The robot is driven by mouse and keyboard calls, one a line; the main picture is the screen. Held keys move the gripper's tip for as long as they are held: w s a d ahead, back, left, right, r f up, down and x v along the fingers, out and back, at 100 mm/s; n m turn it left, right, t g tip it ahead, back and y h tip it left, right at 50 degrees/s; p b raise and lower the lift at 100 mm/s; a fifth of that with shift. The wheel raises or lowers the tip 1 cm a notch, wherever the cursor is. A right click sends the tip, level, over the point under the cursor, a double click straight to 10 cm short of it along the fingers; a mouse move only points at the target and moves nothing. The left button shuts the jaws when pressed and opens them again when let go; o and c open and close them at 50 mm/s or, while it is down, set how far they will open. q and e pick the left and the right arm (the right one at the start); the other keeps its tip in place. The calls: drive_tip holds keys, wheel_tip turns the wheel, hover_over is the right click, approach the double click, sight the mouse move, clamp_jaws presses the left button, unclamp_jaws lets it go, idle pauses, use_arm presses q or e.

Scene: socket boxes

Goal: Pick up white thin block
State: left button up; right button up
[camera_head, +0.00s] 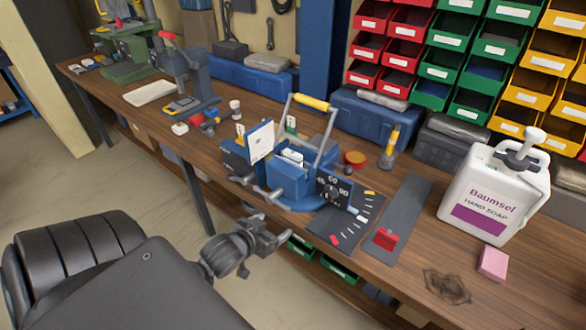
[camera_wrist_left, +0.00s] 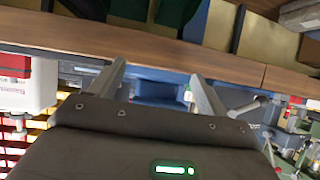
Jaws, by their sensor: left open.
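Several pale pieces could be the white thin block, and I cannot tell for certain which it is. A white piece (camera_head: 292,157) stands in the top of the blue socket box (camera_head: 288,183) at the table's middle. A white flat panel (camera_head: 261,142) stands upright just left of it. My left gripper (camera_head: 270,232) is open and empty in front of the table edge, below and left of the blue box. In the left wrist view its fingers (camera_wrist_left: 158,72) are spread, with blue surfaces visible between and beyond them. My right gripper is not in view.
A white soap canister (camera_head: 493,195) and a pink block (camera_head: 493,262) stand at the right. A grey strip with a red piece (camera_head: 385,239) lies right of the blue box.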

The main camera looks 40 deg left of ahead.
use_arm(q)
wheel_tip(320, 180, up, 8)
drive_tip(key=s+t, duration=0.1)
drive_tip(key=t, duration=0.5)
approach(291, 156)
drive_tip(key=w+b, duration=0.2)
drive_tip(key=b, duration=0.1)
drive_tip(key=w+b, duration=0.1)
drive_tip(key=shift+w+a+r+m+h+b, duration=0.1)
drive_tip(key=shift+w+r+m+h+b, duration=0.05)
drive_tip(key=shift+r+m+h+b, duration=0.2)
drive_tip(key=shift+w, duration=0.45)
drive_tip(key=shift+r, duration=0.15)
drive_tip(key=w, duration=0.5)
drive_tip(key=shift+w+a+f, duration=0.1)
drive_tip(key=shift+a+f, duration=0.15)
drive_tip(key=shift+f, duration=0.1)
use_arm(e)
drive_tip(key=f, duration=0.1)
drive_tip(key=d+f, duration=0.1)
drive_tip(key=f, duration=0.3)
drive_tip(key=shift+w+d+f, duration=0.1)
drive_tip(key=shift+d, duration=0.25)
